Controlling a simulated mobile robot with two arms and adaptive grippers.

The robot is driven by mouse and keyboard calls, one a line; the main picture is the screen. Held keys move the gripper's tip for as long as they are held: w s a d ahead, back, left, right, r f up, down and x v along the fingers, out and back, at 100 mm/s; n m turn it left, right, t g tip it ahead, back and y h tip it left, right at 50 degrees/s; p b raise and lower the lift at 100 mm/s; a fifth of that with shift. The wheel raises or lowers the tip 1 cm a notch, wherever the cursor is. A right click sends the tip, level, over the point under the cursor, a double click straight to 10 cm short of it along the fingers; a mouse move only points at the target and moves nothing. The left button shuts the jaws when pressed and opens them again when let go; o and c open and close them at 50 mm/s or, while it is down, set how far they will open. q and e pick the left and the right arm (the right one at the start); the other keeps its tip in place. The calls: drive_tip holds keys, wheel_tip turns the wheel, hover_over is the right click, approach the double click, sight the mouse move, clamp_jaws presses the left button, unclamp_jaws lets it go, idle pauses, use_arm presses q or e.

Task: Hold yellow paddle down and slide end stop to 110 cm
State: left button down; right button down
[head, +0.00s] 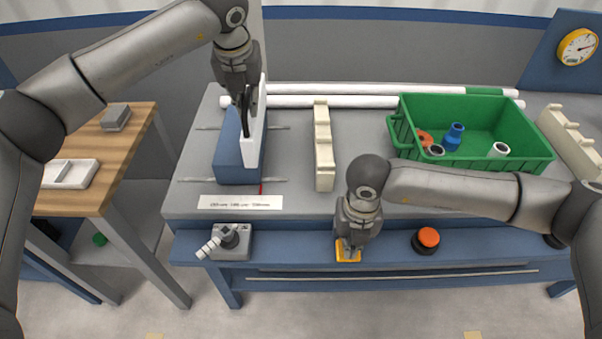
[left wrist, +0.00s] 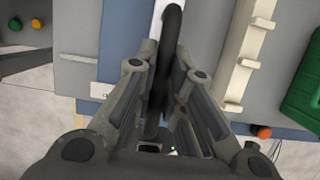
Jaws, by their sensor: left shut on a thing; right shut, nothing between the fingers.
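The end stop is a blue block (head: 229,162) with an upright white plate (head: 254,145) on its right side and a black handle (head: 246,118). It stands across thin rails on the left part of the grey bench. My left gripper (head: 243,92) is shut on the black handle, which also shows between its fingers in the left wrist view (left wrist: 171,35). The yellow paddle (head: 348,257) is on the bench's blue front ledge. My right gripper (head: 349,246) is shut and empty, its fingertips down at the paddle and partly covering it. Whether the paddle is pressed is unclear.
A white scale strip (head: 240,202) lies in front of the block; its print is too small to read. A red mark (head: 261,188) is near it. A cream notched rack (head: 324,150) and a green bin (head: 470,165) stand to the right. White pipes (head: 330,89) lie behind.

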drive_tip(key=shift+s+f, duration=0.3)
drive_tip(key=shift+f, duration=0.05)
use_arm(q)
drive_tip(key=a, duration=0.9)
drive_tip(key=shift+a, duration=0.3)
use_arm(e)
drive_tip(key=shift+w+r, duration=0.2)
drive_tip(key=shift+r, duration=2)
use_arm(q)
drive_tip(key=c, duration=1.2)
unclamp_jaws()
drive_tip(key=shift+w+d+f, duration=0.1)
drive_tip(key=shift+w, duration=0.1)
use_arm(e)
drive_tip(key=shift+w, duration=0.15)
use_arm(q)
drive_tip(key=shift+s, duration=0.1)
drive_tip(key=v, duration=0.7)
use_arm(e)
drive_tip(key=shift+r, duration=0.1)
